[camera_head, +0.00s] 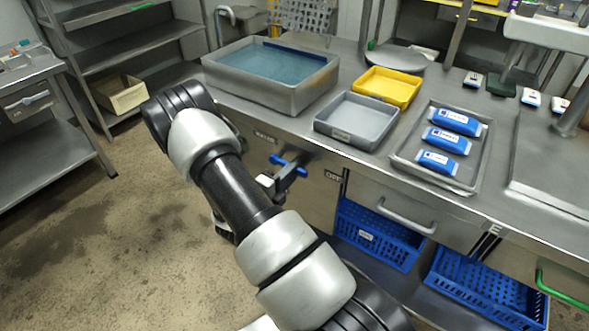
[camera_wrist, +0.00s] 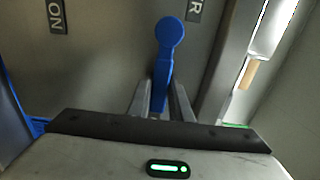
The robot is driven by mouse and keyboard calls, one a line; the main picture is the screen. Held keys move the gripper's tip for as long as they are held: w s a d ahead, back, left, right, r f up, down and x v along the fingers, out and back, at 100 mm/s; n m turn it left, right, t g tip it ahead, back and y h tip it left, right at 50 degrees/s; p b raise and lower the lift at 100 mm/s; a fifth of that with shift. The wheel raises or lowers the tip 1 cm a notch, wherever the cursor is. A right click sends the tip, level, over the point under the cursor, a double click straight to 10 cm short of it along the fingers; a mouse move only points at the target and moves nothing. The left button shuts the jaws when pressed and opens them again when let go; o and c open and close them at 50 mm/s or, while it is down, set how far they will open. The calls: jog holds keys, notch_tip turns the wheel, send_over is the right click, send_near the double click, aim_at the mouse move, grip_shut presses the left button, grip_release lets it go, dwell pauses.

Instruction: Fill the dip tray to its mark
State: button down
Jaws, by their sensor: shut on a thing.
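A blue valve handle (camera_head: 289,164) sits on the front of the counter, below its edge. My gripper (camera_head: 272,183) reaches it from the front, partly hidden by my arm. In the wrist view my gripper (camera_wrist: 160,105) has its fingers shut on the blue handle (camera_wrist: 165,65), whose round end sticks up past them. A small grey tray (camera_head: 357,120) with a label on its front stands on the counter above and right of the handle. I see no clear water surface or mark in it. A larger grey basin (camera_head: 290,98) behind it to the left holds blue water.
A yellow tray (camera_head: 388,86) stands behind the grey tray. A metal tray (camera_head: 478,165) with blue packets is to the right. A drawer handle (camera_head: 406,216) and blue crates (camera_head: 380,238) lie below the counter. Open floor is to the left.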

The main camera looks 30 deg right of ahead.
jog(key=shift+w+a+f+m+b, duration=0.1)
jog(key=shift+f+m+b, duration=0.15)
jog(key=shift+f+m, duration=0.4)
jog(key=shift+w+f+m+b, duration=0.1)
jog(key=shift+f+m+b, duration=0.2)
jog(key=shift+m, duration=0.55)
jog(key=c, duration=1.6)
grip_release()
jog(key=p+v, duration=0.2)
jog(key=v, duration=1.5)
jog(key=shift+s+a+p, duration=0.2)
jog(key=shift+p, duration=0.15)
